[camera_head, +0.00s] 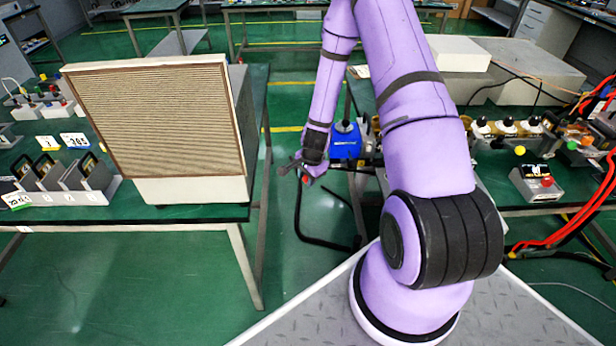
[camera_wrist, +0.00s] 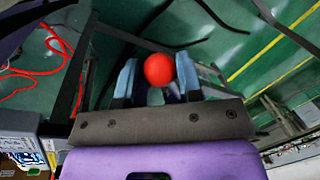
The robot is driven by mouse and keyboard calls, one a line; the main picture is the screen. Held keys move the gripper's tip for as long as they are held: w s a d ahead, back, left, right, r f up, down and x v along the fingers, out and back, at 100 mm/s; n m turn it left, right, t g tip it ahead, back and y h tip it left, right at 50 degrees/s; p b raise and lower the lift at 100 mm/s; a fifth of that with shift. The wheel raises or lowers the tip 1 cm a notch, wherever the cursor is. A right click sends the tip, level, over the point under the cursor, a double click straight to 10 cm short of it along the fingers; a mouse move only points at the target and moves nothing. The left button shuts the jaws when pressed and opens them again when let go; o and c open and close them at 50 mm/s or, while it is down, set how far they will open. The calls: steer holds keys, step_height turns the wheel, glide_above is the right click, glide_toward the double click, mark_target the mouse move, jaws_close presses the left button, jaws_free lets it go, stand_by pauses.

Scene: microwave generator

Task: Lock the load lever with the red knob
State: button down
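The red knob (camera_wrist: 159,69) is a round ball in the middle of the wrist view. It lies between the two light-blue fingers of my gripper (camera_wrist: 158,72), level with their tips. The fingers stand apart, with a narrow gap showing on the knob's left side; on the right they look close to it. The lever's shaft is not clearly visible. In the head view my gripper (camera_head: 303,173) hangs low between the tables, with a small patch of red at its end. Details there are too small to tell.
A blue box (camera_head: 346,141) stands just right of my gripper. A large box with a ribbed front (camera_head: 155,115) stands on the left table (camera_head: 130,212).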

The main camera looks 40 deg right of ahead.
steer(key=shift+s, duration=0.1)
steer(key=s+d+n+g+y, duration=0.1)
steer(key=s+d+n, duration=0.2)
steer(key=n, duration=0.7)
steer(key=shift+s+d+n+y, duration=0.3)
steer(key=shift+d+y, duration=0.1)
steer(key=shift+d, duration=0.7)
steer(key=c, duration=0.8)
jaws_free()
steer(key=v, duration=1)
steer(key=shift+d+r, duration=0.1)
steer(key=shift+r, duration=0.3)
